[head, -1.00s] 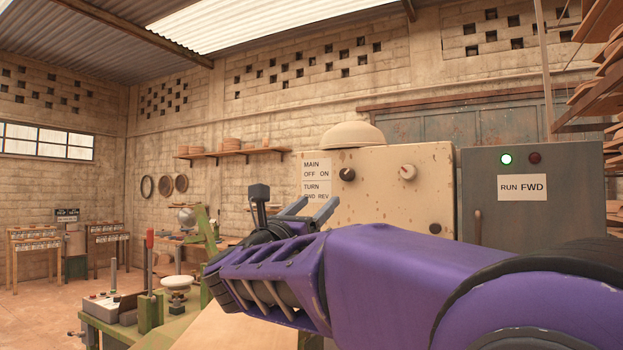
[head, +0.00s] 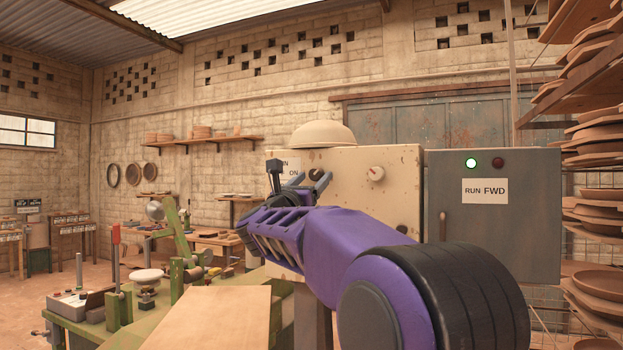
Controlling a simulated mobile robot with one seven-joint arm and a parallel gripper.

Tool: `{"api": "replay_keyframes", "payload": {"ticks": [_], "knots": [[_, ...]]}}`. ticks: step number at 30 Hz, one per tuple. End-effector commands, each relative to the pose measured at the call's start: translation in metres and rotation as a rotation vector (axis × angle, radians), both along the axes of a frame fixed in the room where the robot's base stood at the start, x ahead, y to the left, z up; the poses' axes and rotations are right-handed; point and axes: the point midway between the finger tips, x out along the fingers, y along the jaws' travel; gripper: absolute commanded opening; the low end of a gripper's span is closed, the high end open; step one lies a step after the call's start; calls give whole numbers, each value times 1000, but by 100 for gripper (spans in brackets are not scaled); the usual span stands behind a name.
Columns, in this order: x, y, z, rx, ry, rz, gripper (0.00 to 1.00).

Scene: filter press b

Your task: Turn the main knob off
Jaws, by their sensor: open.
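The cream control box (head: 395,205) stands ahead, with a dark knob (head: 316,174) at its upper left beside the label (head: 292,166). A second, pale knob with a red mark (head: 376,173) sits to the right. My gripper (head: 310,183) is open and empty, its grey fingers pointing at the panel. The fingertips overlap the lower edge of the dark knob in the picture; I cannot tell whether they touch it. The knob's exact setting is unclear.
A grey cabinet (head: 530,230) stands right of the box, with a lit green lamp (head: 471,163), a dark red lamp (head: 499,163) and a "RUN FWD" sign (head: 485,191). A pale bowl-like dome (head: 321,134) sits on the box. A green-framed bench (head: 75,322) stands lower left; shelves of discs (head: 600,235) at right.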

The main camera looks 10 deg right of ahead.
Motion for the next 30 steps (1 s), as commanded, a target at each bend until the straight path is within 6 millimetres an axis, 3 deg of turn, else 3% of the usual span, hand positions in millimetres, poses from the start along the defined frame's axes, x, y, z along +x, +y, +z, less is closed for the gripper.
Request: {"api": "replay_keyframes", "payload": {"ticks": [4, 15, 30], "knots": [[0, 0, 0, 0, 0, 0, 68], [0, 0, 0, 0, 0, 0, 1], [-1, -1, -2, -68, 44, 1, 0]]}}
